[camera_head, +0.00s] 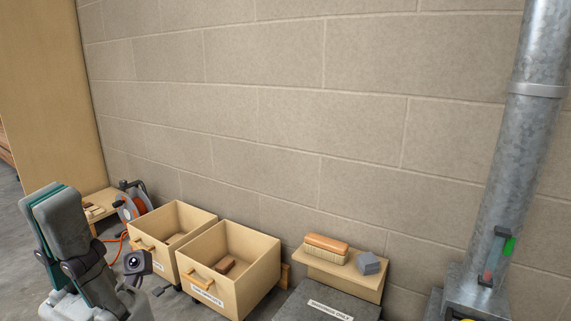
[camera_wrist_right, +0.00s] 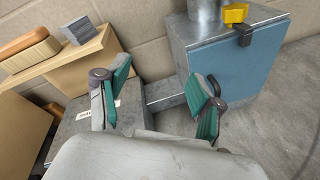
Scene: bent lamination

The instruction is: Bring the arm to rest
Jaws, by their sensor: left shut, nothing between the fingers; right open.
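My left gripper (camera_head: 50,194) is at the lower left of the head view, pointing up. Its grey fingers with teal pads are together with nothing between them, apart from the crates. My right gripper (camera_wrist_right: 160,88) shows in the right wrist view only. Its two teal-padded fingers are spread wide and the space between them is empty. Behind the fingers are a grey labelled surface and a blue-fronted metal cabinet. Neither gripper visibly holds anything. The rest of both arms is mostly out of view.
Two wooden bins (camera_head: 240,287) with handles stand by the block wall (camera_head: 300,120), each holding a brown piece. A brush (camera_head: 327,247) and a grey block (camera_head: 368,263) sit on a wooden ledge. A metal duct (camera_head: 525,130) rises at right. A cable reel (camera_head: 130,207) stands behind my left gripper.

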